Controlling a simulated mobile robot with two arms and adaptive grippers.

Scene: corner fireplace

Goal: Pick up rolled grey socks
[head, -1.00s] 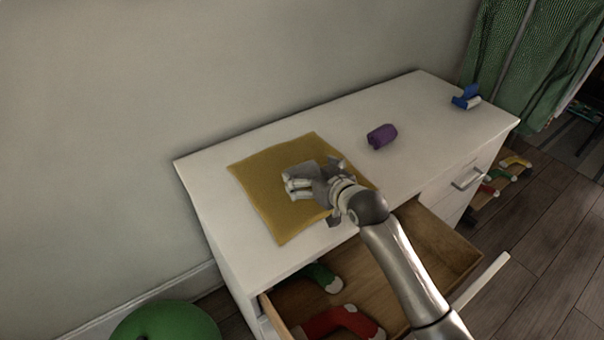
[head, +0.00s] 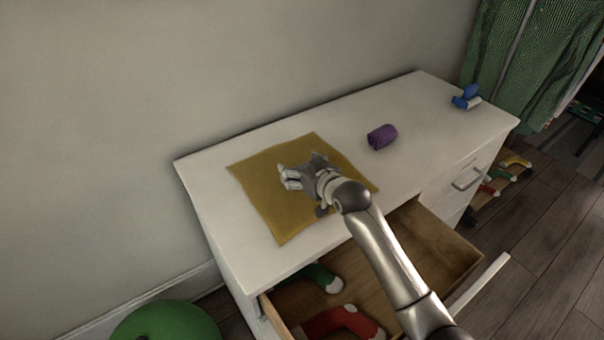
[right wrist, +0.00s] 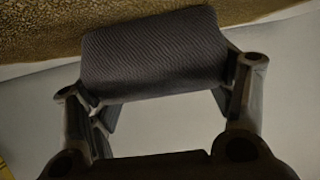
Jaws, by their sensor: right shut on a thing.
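The rolled grey socks (right wrist: 155,58) are a dark grey ribbed roll, seen close up between the two fingers in the right wrist view. My right gripper (head: 302,177) is shut on them, over the mustard cloth (head: 267,205) on the white dresser top. In the head view the gripper largely hides the roll. I cannot tell how far the roll is above the cloth. My left gripper is not in view.
A purple roll (head: 382,137) lies right of the cloth on the dresser (head: 430,100). A blue and white item (head: 466,98) is at the far right end. An open drawer (head: 440,245) with red (head: 338,320) and green (head: 322,277) stockings juts out below my right arm.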

